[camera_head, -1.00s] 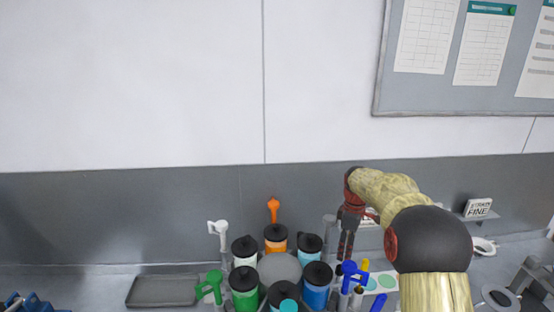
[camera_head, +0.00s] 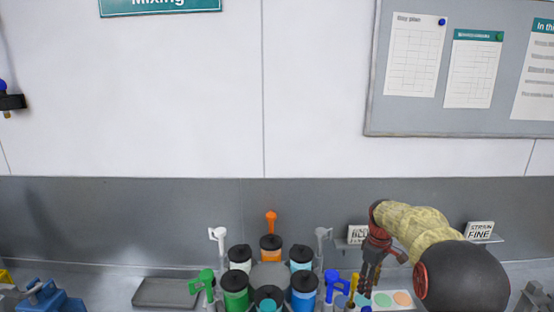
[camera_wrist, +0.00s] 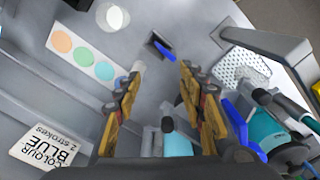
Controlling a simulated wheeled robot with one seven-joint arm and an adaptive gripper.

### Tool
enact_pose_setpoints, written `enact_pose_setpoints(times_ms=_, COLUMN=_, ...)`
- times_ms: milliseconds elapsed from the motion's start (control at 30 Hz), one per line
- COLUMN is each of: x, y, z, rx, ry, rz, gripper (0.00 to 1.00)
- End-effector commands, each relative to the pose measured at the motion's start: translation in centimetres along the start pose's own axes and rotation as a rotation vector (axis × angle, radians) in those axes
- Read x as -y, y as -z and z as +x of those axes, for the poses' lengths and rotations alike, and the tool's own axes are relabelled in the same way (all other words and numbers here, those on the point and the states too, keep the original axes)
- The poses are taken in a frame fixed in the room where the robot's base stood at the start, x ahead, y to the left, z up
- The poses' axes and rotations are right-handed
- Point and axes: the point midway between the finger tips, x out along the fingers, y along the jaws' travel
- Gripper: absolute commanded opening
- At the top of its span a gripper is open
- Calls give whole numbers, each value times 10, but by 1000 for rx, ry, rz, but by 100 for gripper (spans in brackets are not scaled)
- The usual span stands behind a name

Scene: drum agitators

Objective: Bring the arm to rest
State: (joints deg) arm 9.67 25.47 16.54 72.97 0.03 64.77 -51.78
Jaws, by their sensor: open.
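My gripper (camera_head: 368,284) hangs from my arm at the right of the drum cluster in the head view, fingers pointing down. In the wrist view its two fingers (camera_wrist: 160,76) are spread apart with nothing between the tips. A small dark tool with a blue handle (camera_wrist: 162,46) lies on the bench beyond the tips. The drums stand in a ring in the head view, including an orange one (camera_head: 271,252), a green one (camera_head: 235,295) and a blue one (camera_head: 303,294).
A card with coloured discs (camera_wrist: 87,56) and a white cup (camera_wrist: 112,15) are on the bench in the wrist view. A grey tray (camera_head: 166,293) lies left of the drums. A "STRAIN FINE" sign (camera_head: 480,231) stands behind my arm. Bare bench shows around the blue-handled tool.

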Motion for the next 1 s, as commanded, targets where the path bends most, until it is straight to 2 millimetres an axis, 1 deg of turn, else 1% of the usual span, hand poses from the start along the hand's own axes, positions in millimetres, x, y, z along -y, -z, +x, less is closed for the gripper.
enact_pose_setpoints(times_ms=33, x=5, y=-5, z=8, rx=9, ry=10, rz=40, gripper=40)
enact_pose_setpoints(times_ms=133, x=18, y=-15, z=19, rx=24, ry=26, rz=127, gripper=40)
enact_pose_setpoints(times_ms=267, x=37, y=-28, z=20, rx=30, ry=30, rz=240, gripper=40)
enact_pose_setpoints(times_ms=467, x=76, y=-52, z=15, rx=23, ry=19, rz=406, gripper=40)
enact_pose_setpoints(times_ms=567, x=101, y=-66, z=10, rx=9, ry=6, rz=487, gripper=40)
enact_pose_setpoints(times_ms=767, x=162, y=-102, z=3, rx=-45, ry=-27, rz=645, gripper=40)
enact_pose_setpoints(times_ms=800, x=175, y=-110, z=3, rx=-58, ry=-34, rz=671, gripper=40)
enact_pose_setpoints(times_ms=1000, x=234, y=-147, z=9, rx=-135, ry=-65, rz=765, gripper=40)
